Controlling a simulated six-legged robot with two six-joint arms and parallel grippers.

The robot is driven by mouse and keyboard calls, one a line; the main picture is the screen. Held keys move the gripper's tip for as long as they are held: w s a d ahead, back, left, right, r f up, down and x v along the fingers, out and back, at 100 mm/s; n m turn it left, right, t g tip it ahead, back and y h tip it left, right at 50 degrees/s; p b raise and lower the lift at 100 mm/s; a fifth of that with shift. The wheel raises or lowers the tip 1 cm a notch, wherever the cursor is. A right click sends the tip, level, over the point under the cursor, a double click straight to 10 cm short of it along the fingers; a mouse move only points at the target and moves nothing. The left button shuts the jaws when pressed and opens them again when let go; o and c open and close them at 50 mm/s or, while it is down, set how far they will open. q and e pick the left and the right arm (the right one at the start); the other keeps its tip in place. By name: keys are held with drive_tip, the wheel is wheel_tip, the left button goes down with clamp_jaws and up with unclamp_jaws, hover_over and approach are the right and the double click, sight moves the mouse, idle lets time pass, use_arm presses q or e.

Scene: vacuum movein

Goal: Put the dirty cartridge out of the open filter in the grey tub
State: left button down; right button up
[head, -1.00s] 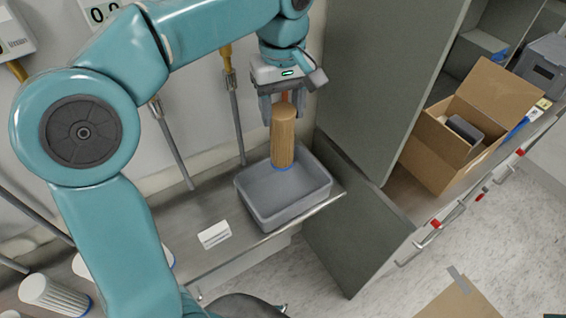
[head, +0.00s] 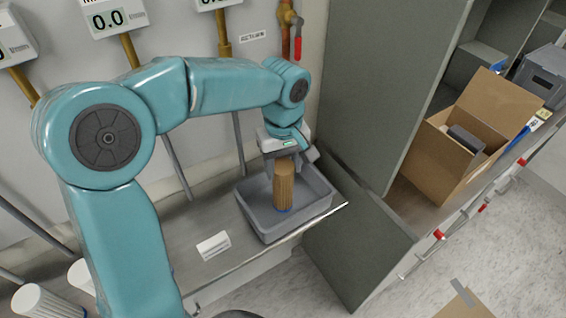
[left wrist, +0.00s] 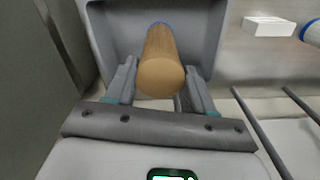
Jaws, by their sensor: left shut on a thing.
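The dirty cartridge (head: 284,186) is a brown pleated cylinder with a blue lower end. It stands nearly upright inside the outline of the grey tub (head: 268,231). Whether its lower end touches the tub floor I cannot tell. My left gripper (head: 283,160) is above the tub and shut on the cartridge's upper part. In the left wrist view the cartridge (left wrist: 161,68) lies between the two fingers, with the tub wall (left wrist: 101,45) around it. My right gripper is not in view. The open filter cannot be made out.
White cartridges (head: 45,302) stand at the lower left. A grey cabinet panel (head: 362,238) is close to the tub's right. An open cardboard box (head: 455,165) sits further right.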

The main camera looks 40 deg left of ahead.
use_arm(q)
drive_tip(key=shift+w+a+f, duration=0.1)
drive_tip(key=shift+w+f, duration=0.1)
drive_tip(key=shift+c, duration=2)
unclamp_jaws()
drive_tip(key=shift+w+f, duration=0.1)
drive_tip(key=shift+w, duration=0.1)
drive_tip(key=shift+s, duration=0.25)
drive_tip(key=shift+w+r, duration=0.15)
drive_tip(key=shift+r, duration=0.25)
wheel_tip(320, 180, up, 12)
drive_tip(key=p, duration=0.1)
drive_tip(key=shift+f, duration=0.15)
